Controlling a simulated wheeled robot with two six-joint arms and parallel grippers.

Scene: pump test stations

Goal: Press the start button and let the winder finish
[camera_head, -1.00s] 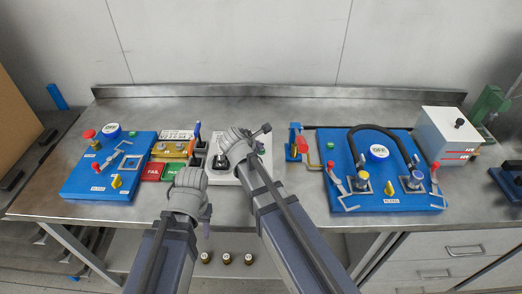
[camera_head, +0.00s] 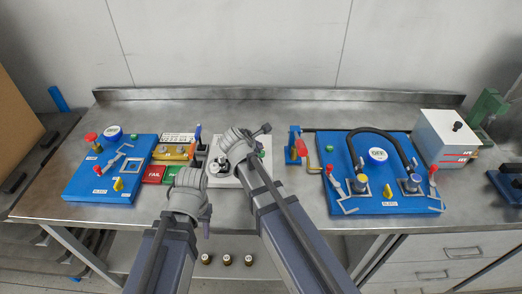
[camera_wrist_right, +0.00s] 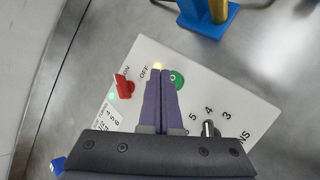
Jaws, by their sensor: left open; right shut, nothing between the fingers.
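A white control panel (camera_head: 226,180) lies mid-bench, partly covered by my right arm. In the right wrist view, the panel (camera_wrist_right: 222,95) carries a green button (camera_wrist_right: 177,79), a red switch (camera_wrist_right: 122,86) by the ON/OFF marks, and a numbered dial (camera_wrist_right: 208,129). My right gripper (camera_wrist_right: 161,70) is shut and empty, its fingertips just beside the green button. I cannot tell whether they touch it. A small yellow spot (camera_wrist_right: 158,65) shows at the tips. My left gripper (camera_head: 206,226) is open near the front edge, its fingers mostly hidden.
A blue stand (camera_head: 295,146) with a brass cylinder and red crank is right of the panel. Blue boards (camera_head: 75,183) (camera_head: 385,203) with valves lie at both sides. Red and green trays (camera_head: 153,172) sit left of the panel. A white box (camera_head: 446,135) stands at right.

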